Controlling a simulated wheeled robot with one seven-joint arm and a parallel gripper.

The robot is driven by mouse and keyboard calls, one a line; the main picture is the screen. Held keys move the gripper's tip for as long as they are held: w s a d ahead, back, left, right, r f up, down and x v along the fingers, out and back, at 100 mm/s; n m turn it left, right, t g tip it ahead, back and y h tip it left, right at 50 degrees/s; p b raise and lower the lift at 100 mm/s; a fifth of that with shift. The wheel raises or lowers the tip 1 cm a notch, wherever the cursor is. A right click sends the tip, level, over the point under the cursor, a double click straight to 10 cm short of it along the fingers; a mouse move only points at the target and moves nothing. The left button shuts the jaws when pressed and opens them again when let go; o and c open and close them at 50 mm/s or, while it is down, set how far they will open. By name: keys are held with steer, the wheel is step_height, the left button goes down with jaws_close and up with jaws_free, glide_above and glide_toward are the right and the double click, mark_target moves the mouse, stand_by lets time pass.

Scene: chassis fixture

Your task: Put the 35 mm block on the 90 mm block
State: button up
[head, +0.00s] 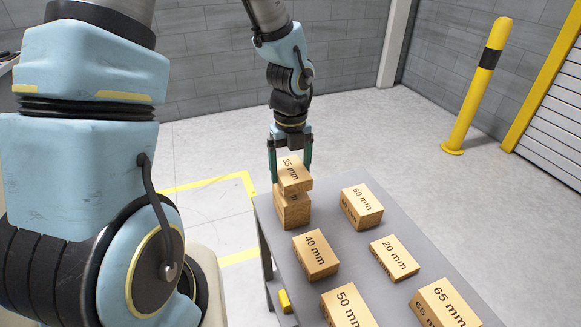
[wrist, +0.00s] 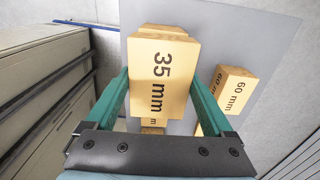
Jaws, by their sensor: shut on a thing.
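The 35 mm block (head: 295,176) is a wooden block held between the green fingers of my gripper (head: 290,168), label up. It also fills the middle of the wrist view (wrist: 163,78), with a finger on each side. Directly under it in the head view is a larger wooden block (head: 292,212) at the table's far left corner. Its label is hidden, so I cannot read it as the 90 mm block. Its edges show past the held block in the wrist view (wrist: 163,30). I cannot tell whether the two blocks touch.
The grey table (head: 325,212) also bears the 60 mm (head: 362,208), 40 mm (head: 316,256), 20 mm (head: 394,260), 50 mm (head: 348,308) and 65 mm (head: 447,306) blocks. The 60 mm block is nearest on the right. A yellow post (head: 478,88) stands beyond the table.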

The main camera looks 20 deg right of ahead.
steer(key=shift+f, duration=0.15)
steer(key=shift+f+b, duration=0.95)
steer(key=shift+f, duration=0.35)
steer(key=o, duration=1.2)
steer(key=shift+r, duration=0.1)
step_height(320, 180, up, 8)
steer(key=p, duration=0.8)
steer(key=shift+p, duration=0.3)
